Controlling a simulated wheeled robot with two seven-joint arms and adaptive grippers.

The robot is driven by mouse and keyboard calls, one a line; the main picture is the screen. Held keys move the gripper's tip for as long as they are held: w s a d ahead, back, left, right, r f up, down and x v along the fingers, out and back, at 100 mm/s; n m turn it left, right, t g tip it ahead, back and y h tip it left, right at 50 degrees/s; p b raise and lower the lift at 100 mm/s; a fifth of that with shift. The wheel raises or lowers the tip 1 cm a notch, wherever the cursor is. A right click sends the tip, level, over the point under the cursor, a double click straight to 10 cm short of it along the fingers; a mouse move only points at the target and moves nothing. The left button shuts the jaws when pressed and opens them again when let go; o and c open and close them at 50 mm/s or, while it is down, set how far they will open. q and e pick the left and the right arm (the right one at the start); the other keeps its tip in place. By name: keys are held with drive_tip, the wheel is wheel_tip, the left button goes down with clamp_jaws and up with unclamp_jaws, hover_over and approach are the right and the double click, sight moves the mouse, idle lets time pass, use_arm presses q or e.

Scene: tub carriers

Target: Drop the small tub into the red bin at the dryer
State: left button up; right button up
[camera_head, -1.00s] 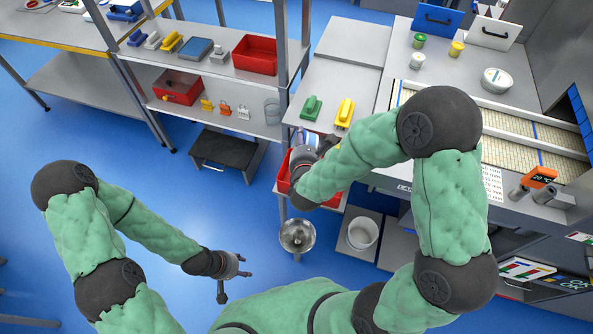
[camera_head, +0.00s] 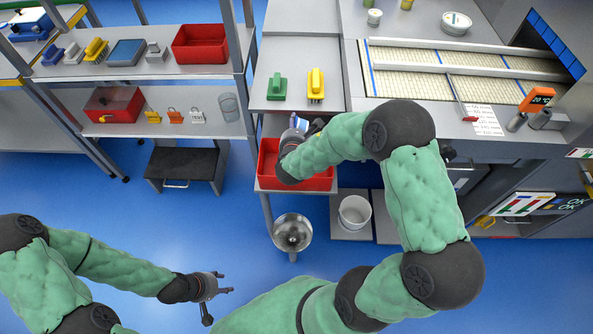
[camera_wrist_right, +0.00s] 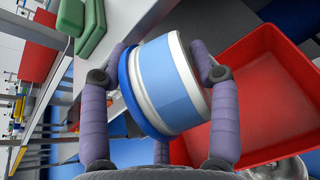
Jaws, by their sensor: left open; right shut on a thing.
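My right gripper (camera_head: 302,128) is shut on the small tub (camera_wrist_right: 167,83), which is white with a blue band and a blue lid. The tub lies tilted on its side between the fingers in the right wrist view. Most of it is hidden behind my right arm in the head view. The red bin (camera_head: 318,184) stands on the low shelf below the bench with the green and yellow blocks. In the right wrist view the bin (camera_wrist_right: 265,95) opens beside and below the tub. My left gripper (camera_head: 215,292) is open and empty, low over the floor.
A green block (camera_head: 276,88) and a yellow block (camera_head: 316,86) stand on the bench above the bin. Another red bin (camera_head: 200,44) is on the left shelf. A metal bowl (camera_head: 292,232) and a white bucket (camera_head: 354,212) stand below. A conveyor with a yellowish belt (camera_head: 420,85) is at the right.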

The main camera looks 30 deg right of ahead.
drive_tip(key=shift+f+b, duration=1.45)
drive_tip(key=shift+f, duration=1.45)
drive_tip(key=o, duration=1.4)
drive_tip(key=v, duration=1.2)
